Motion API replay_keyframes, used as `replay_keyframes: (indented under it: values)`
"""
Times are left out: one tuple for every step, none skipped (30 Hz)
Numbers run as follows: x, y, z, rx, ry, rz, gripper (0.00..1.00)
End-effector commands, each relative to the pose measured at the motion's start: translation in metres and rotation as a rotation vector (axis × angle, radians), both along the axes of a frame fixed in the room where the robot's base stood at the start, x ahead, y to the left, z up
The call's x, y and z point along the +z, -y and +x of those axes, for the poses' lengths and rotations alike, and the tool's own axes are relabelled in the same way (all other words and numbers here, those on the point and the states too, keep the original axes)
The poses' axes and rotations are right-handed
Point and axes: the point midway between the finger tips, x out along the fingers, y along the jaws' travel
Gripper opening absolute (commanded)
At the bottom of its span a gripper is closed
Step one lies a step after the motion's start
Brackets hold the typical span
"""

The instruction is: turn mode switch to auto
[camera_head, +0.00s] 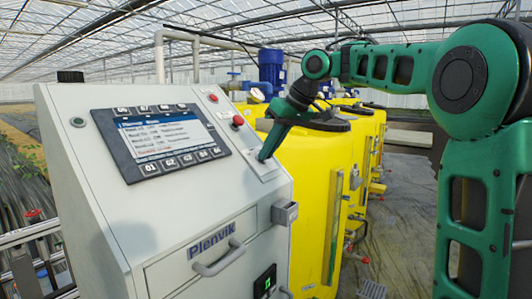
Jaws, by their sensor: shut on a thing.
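A grey control cabinet (165,215) marked Plenvik stands at the left, with a sloped top panel. My green arm reaches in from the right, and my gripper (264,155) is down at a small pale plate (262,167) on the right side of that panel. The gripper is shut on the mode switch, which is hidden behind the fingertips. I cannot tell which way the switch points.
A display with buttons (160,141) is left of my gripper. Red knobs (238,120) sit on the panel's upper right. A small box (285,213) juts from the cabinet's side. Yellow tanks (318,190) stand close behind.

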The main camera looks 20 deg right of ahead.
Motion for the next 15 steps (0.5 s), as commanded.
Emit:
replay_keyframes:
  values:
    - [-0.0041,0.0007,-0.0003,-0.031,-0.027,0.024,0.0]
    - [-0.0041,0.0006,-0.0004,-0.052,-0.038,0.039,0.0]
    - [-0.0042,0.0003,-0.0005,-0.079,-0.053,0.06,0.0]
    - [-0.0042,0.0004,-0.0004,-0.101,-0.064,0.075,0.0]
    - [-0.0043,0.0006,-0.0004,-0.121,-0.075,0.09,0.0]
    - [-0.0044,0.001,-0.0001,-0.149,-0.09,0.11,0.0]
    - [-0.0044,0.001,-0.0001,-0.169,-0.1,0.124,0.0]
    - [-0.0044,0.0007,-0.0002,-0.186,-0.11,0.138,0.0]
    - [-0.0044,0.0009,-0.0001,-0.213,-0.124,0.156,0.0]
    - [-0.0044,0.001,-0.0002,-0.232,-0.133,0.169,0.0]
    - [-0.0045,0.001,-0.0003,-0.248,-0.143,0.181,0.0]
    - [-0.0045,0.0008,-0.0005,-0.27,-0.155,0.198,0.0]
    - [-0.0045,0.0009,-0.0006,-0.287,-0.163,0.209,0.0]
    - [-0.0046,0.001,-0.0005,-0.302,-0.171,0.22,0.0]
    - [-0.0046,0.0013,-0.0005,-0.322,-0.181,0.234,0.0]
